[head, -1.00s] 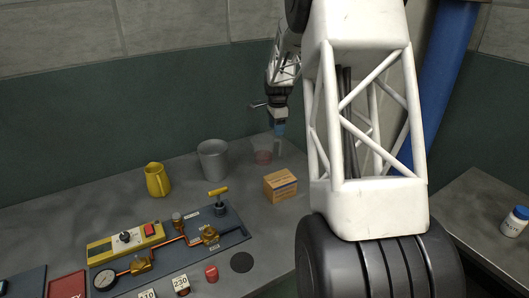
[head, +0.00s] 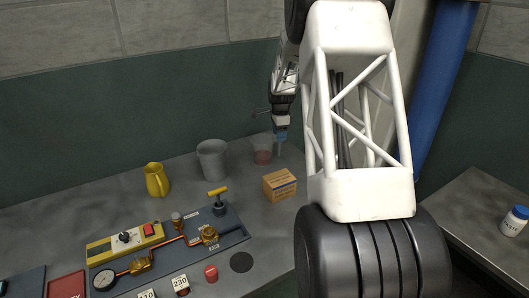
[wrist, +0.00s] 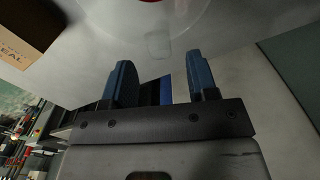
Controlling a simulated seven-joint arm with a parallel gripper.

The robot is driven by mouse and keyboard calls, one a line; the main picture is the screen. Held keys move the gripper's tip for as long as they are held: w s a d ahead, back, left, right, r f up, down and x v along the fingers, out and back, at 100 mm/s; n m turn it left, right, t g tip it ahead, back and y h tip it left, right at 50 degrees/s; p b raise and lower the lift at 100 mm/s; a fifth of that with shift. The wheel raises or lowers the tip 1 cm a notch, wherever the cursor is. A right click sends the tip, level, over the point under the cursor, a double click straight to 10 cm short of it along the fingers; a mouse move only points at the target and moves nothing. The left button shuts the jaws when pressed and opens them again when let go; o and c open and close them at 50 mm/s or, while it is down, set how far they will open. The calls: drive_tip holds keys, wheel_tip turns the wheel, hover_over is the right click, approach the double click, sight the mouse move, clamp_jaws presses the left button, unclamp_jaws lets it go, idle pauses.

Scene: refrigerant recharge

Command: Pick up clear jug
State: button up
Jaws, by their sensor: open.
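The clear jug (head: 262,145) stands on the grey bench near the back wall, with something reddish at its bottom. In the head view my gripper (head: 281,141) is just to the right of the jug, fingers pointing down. In the wrist view the two blue fingers (wrist: 162,82) are apart with nothing between them. The clear jug's see-through wall (wrist: 185,25) is at the top of that view, beyond the fingertips, with a pale handle-like part facing the gap. I cannot tell whether a finger touches the jug.
A cardboard box (head: 280,185) lies in front of the jug. A grey bucket (head: 212,160) stands to its left, then a yellow jug (head: 157,180). A panel with brass valves and a gauge (head: 200,235) lies toward the front. A white bottle (head: 515,221) is on the right-hand bench.

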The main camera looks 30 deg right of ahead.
drive_tip(key=shift+f, duration=0.2)
drive_tip(key=shift+w+d+f, duration=0.1)
drive_tip(key=shift+f, duration=2.4)
drive_tip(key=shift+c, duration=0.4)
clamp_jaws()
